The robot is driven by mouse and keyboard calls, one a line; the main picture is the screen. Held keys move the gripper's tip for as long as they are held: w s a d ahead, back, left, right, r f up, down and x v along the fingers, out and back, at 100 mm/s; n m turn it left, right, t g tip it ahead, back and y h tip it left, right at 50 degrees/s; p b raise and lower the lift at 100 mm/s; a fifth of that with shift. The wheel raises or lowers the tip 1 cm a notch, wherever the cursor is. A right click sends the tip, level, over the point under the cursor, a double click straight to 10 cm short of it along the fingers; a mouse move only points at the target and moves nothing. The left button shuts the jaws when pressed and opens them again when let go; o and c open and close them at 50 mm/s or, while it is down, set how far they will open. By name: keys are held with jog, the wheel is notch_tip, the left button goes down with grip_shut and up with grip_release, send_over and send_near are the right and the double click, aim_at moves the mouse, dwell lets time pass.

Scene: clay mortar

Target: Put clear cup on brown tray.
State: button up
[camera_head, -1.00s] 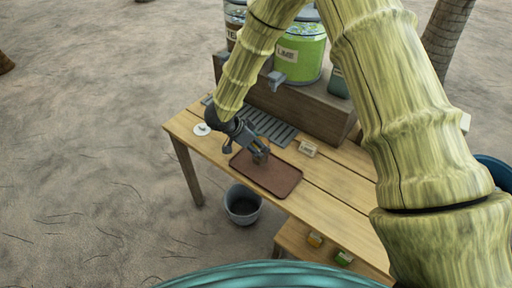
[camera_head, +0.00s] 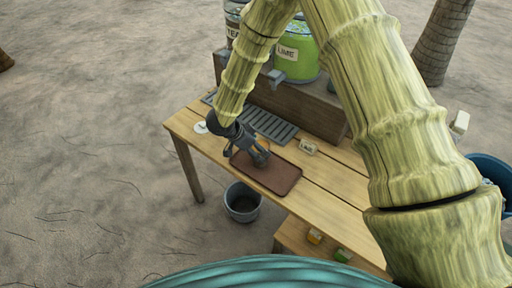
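The brown tray (camera_head: 285,184) lies flat on the wooden table, near its front edge. My gripper (camera_head: 258,160) points down at the tray's upper left part, its dark fingers low over the surface. A faint, pale shape shows by the fingertips and may be the clear cup, but it is too small and too covered by the fingers to be sure. I cannot tell whether the fingers are closed on it or whether it touches the tray.
A grey slotted drip grate (camera_head: 268,124) lies behind the tray, below a green lime dispenser (camera_head: 298,52) on a wooden stand. A small label block (camera_head: 308,148) stands right of the tray. A grey bucket (camera_head: 242,203) is on the sand. The table's right part looks clear.

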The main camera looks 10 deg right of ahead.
jog(key=b+v, duration=0.2)
jog(key=v, duration=1)
jog(key=shift+r, duration=0.15)
